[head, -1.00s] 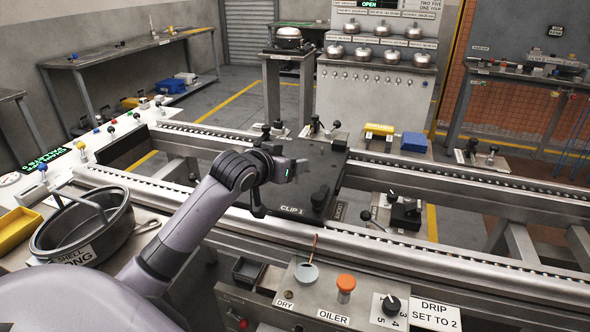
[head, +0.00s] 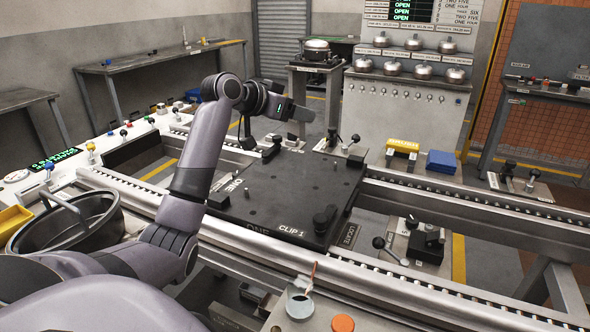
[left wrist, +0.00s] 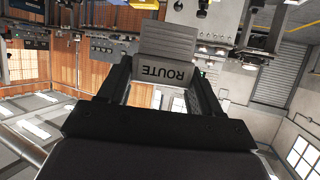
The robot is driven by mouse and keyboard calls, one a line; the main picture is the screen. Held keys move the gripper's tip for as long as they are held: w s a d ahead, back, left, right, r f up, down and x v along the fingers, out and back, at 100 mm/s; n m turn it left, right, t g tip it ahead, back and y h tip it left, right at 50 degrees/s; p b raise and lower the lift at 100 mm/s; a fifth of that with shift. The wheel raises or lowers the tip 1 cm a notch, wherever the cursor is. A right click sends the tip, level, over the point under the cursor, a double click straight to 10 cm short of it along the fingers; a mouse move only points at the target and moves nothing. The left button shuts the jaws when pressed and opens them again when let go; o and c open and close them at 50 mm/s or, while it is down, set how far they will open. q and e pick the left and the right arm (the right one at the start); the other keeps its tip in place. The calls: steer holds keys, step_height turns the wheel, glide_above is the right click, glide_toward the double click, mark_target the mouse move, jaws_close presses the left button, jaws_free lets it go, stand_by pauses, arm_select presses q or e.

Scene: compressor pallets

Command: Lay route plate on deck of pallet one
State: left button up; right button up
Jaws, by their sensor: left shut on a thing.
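My left gripper (head: 290,108) is raised above the far left part of pallet one (head: 285,195), clear of its deck. It is shut on the route plate, which shows in the left wrist view (left wrist: 168,45) as a grey ribbed plate with a lip marked ROUTE between the fingers. In the head view the plate is hard to tell from the dark gripper. Pallet one is a black square deck marked ONE and CLIP 1, with small pegs and dark clamps at its corners. It lies across the conveyor rails. My right gripper is not in view.
Roller rails (head: 470,218) run along both sides of the pallet. A round pot (head: 65,222) stands at the left. A yellow block (head: 403,146) and a blue block (head: 441,162) sit beyond the far rail. An oiler panel (head: 300,305) is at the front.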

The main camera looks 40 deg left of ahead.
arm_select(q)
step_height(320, 180, down, 13)
steer(key=shift+r+b, duration=0.15)
steer(key=shift+b, duration=0.45)
steer(key=shift+f, duration=0.45)
steer(key=shift+f, duration=0.1)
steer(key=o, duration=1.1)
steer(key=shift+c, duration=0.2)
steer(key=d+v, duration=0.1)
steer(key=v, duration=1.1)
steer(key=shift+a, duration=0.45)
